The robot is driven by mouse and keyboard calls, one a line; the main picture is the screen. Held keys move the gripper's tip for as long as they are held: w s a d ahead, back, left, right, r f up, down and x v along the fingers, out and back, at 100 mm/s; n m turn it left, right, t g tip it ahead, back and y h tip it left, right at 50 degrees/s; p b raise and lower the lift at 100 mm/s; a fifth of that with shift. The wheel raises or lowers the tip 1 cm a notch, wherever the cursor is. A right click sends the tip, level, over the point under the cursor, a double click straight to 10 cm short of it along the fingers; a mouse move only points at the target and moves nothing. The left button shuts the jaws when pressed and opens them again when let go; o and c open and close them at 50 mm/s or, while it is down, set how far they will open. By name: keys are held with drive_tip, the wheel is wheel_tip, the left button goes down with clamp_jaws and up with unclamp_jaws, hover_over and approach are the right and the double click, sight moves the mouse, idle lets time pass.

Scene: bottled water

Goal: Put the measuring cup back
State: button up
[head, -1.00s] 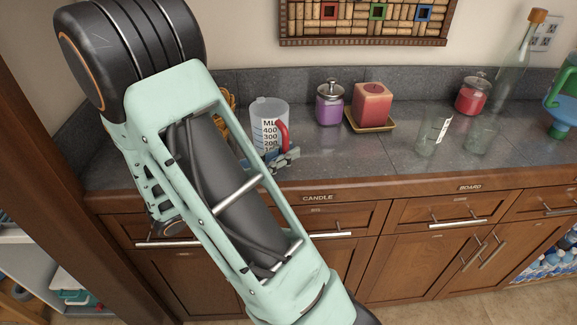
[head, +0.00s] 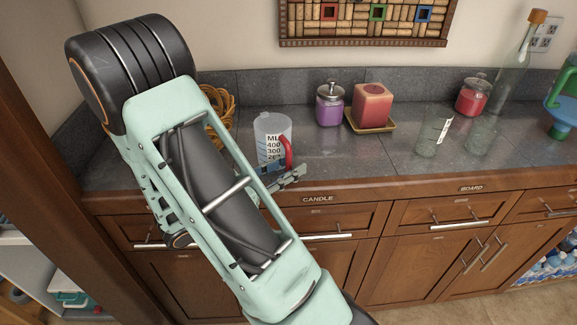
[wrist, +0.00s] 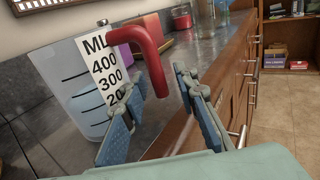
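The measuring cup (head: 273,136) is clear, with black ML markings and a red handle. In the head view it is over the front part of the counter, and my arm and gripper hide its lower part. In the wrist view the cup (wrist: 80,85) fills the left side. My gripper (head: 297,173) is at the handle's side of the cup. I cannot tell whether the cup's base touches the counter.
Behind the cup stand a purple candle jar (head: 329,108) and a red candle (head: 371,105) on a tray. Two glasses (head: 433,137), a red jar (head: 473,97) and a bottle (head: 512,65) are to the right. Coiled rope (head: 220,120) lies left. Drawers labelled CANDLE and BOARD are below.

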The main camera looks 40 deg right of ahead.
drive_tip(key=shift+r, duration=0.15)
drive_tip(key=shift+a, duration=0.3)
drive_tip(key=a, duration=1.1)
drive_tip(key=shift+s+a, duration=0.25)
